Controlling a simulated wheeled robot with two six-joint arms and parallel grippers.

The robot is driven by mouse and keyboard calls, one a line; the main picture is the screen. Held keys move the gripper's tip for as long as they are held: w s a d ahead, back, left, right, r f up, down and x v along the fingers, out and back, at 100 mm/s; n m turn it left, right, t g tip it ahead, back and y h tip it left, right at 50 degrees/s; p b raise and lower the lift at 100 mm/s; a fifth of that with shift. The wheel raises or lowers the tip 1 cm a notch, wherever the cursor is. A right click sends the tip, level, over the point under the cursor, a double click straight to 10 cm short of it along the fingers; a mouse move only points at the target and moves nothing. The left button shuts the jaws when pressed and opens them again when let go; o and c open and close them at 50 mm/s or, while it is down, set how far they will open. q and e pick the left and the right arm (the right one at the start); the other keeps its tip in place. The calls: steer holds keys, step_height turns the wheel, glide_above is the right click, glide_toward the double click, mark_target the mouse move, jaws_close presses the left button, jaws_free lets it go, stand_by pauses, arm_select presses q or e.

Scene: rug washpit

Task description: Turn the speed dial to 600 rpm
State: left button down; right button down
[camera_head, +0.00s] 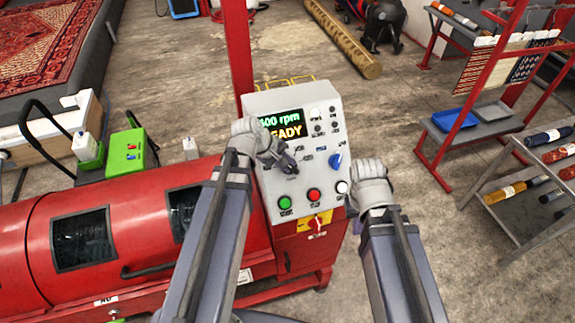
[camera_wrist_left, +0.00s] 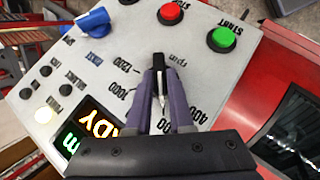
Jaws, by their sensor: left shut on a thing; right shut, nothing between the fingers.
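The grey control panel (camera_head: 308,185) tilts up on the red machine. Its display (camera_head: 283,124) shows green "00 rpm" digits above yellow "READY"; my left wrist partly covers it, and the first digit is unclear. My left gripper (camera_head: 288,166) is at the panel's middle. In the left wrist view, its purple fingers (camera_wrist_left: 161,88) are shut on the black speed dial (camera_wrist_left: 158,62). Printed numbers including 1200, 1000 and 400 surround the dial; the fingers hide part of the scale. My right gripper (camera_head: 372,185) is shut and empty beside the panel's right edge.
A blue knob (camera_head: 335,161) sits right of the dial. Green (camera_head: 285,203), red (camera_head: 314,195) and white (camera_head: 342,187) buttons line the panel's lower edge. A red-yellow switch (camera_head: 316,224) is below.

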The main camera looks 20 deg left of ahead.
arm_select(q)
steer(key=shift+s, duration=0.1)
stand_by(0.3)
steer(key=c, duration=0.8)
jaws_free()
steer(key=p+v, duration=0.6)
steer(key=v, duration=0.1)
steer(key=shift+a+r+p, duration=0.2)
steer(key=shift+r+p, duration=0.1)
steer(key=shift+p, duration=0.1)
steer(key=shift+s, duration=0.1)
